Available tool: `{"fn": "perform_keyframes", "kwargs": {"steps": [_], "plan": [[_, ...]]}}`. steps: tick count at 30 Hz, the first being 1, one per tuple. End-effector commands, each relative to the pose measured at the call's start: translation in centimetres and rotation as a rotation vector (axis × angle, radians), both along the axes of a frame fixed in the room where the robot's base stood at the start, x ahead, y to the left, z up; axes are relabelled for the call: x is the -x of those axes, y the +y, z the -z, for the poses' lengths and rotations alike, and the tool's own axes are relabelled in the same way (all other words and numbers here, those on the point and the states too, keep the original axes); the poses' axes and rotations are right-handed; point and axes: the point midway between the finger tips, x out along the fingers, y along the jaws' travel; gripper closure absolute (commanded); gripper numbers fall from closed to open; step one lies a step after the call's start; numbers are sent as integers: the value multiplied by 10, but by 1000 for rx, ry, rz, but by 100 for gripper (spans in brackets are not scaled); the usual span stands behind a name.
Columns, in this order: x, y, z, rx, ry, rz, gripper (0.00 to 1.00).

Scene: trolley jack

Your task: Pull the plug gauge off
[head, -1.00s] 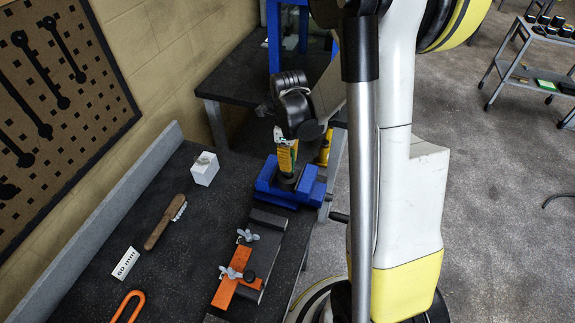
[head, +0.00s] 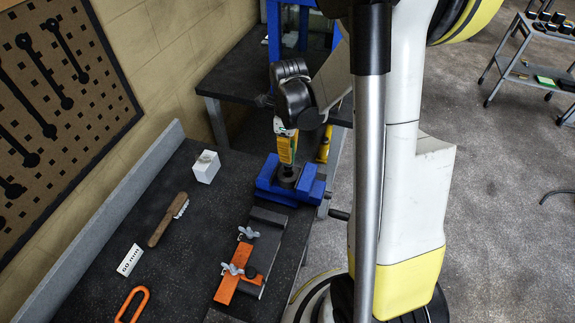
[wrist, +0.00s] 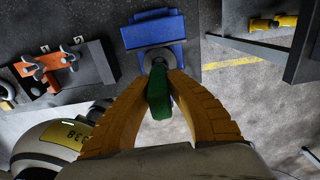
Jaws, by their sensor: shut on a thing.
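My gripper (head: 287,160) has yellow fingers and points down above the blue vise (head: 265,190) at the bench's edge. In the wrist view my gripper (wrist: 158,85) is shut on the green handle of the plug gauge (wrist: 158,97). A dark round part (wrist: 150,56) sits in the blue vise (wrist: 143,35), just beyond the handle's far end. In the head view the fingers mostly hide the gauge, and the dark round part (head: 288,175) shows below them. I cannot tell whether the gauge's lower end is still inside it.
An orange-and-dark clamp fixture with wing nuts (head: 229,285) lies in front of the vise. A brush (head: 165,222), white block (head: 206,166), white label (head: 130,260) and orange loop (head: 132,304) lie to the left. A vise handle (head: 339,215) sticks out right.

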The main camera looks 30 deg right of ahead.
Motion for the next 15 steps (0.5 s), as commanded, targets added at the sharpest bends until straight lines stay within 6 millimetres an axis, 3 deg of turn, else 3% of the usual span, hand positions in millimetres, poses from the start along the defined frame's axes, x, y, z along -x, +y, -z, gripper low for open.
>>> {"fn": "perform_keyframes", "kwargs": {"steps": [15], "plan": [[0, 0, -46, 0, 0, 0, 100]]}}
